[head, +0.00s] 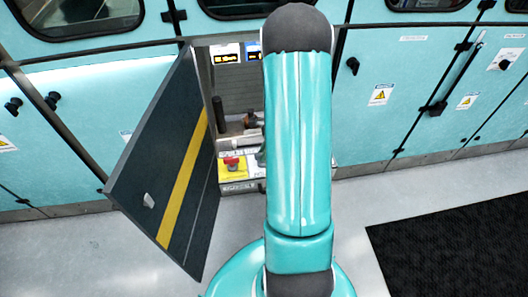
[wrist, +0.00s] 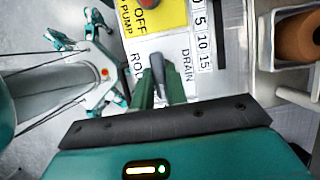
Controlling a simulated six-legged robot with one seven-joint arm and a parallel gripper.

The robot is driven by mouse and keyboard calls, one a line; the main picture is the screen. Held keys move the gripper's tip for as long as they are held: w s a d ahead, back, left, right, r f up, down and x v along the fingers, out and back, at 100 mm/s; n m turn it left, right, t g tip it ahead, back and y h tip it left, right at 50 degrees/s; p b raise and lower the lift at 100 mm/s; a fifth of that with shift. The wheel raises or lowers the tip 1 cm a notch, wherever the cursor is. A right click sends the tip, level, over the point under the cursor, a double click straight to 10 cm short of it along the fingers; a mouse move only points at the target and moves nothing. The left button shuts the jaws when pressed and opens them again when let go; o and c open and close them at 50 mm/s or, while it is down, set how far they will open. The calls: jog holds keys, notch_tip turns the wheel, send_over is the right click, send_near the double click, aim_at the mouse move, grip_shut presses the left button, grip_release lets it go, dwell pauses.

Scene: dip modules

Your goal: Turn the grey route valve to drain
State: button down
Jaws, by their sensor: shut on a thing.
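The grey route valve (wrist: 157,66) shows in the wrist view as a dark grey handle on a white label plate. My gripper (wrist: 160,84) has its two green fingers on either side of this handle and is shut on it. The handle points toward the top of the picture, leaning slightly left. The word DRAIN (wrist: 187,65) stands just right of the handle, and a partly hidden word starting "ROU" stands to its left. The valve's base is hidden by the fingers. In the head view my arm covers the valve and most of my gripper.
A yellow pump plate (wrist: 165,14) with a red knob (head: 232,162) lies beside the valve. A printed scale (wrist: 202,35) and a brown rounded object (wrist: 299,37) are to the right in the wrist view. The open dark cabinet door (head: 165,150) stands left of my arm.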

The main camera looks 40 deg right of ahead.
jog(key=n, duration=0.2)
jog(key=n+g, duration=0.1)
jog(key=n, duration=0.1)
jog(key=shift+w+n+g+y, duration=0.15)
jog(key=shift+n+g+y, duration=0.15)
jog(key=shift+y, duration=0.1)
jog(key=n+g, duration=0.1)
jog(key=n, duration=0.3)
jog(key=shift+w+n+g, duration=0.15)
jog(key=shift+n+g, duration=0.15)
jog(key=shift+g, duration=0.1)
jog(key=n, duration=0.2)
jog(key=n+g, duration=0.1)
jog(key=n, duration=0.1)
jog(key=shift+g+h, duration=0.3)
jog(key=shift+w+a+n+g+h, duration=0.1)
jog(key=shift+n+g+h, duration=0.2)
jog(key=shift+n, duration=0.8)
jog(key=shift+w+n+g+h, duration=0.1)
jog(key=shift+n+g+h, duration=0.15)
jog(key=shift+n, duration=0.85)
jog(key=shift+s, duration=0.1)
jog(key=c, duration=1.4)
grip_release()
jog(key=shift+r, duration=0.1)
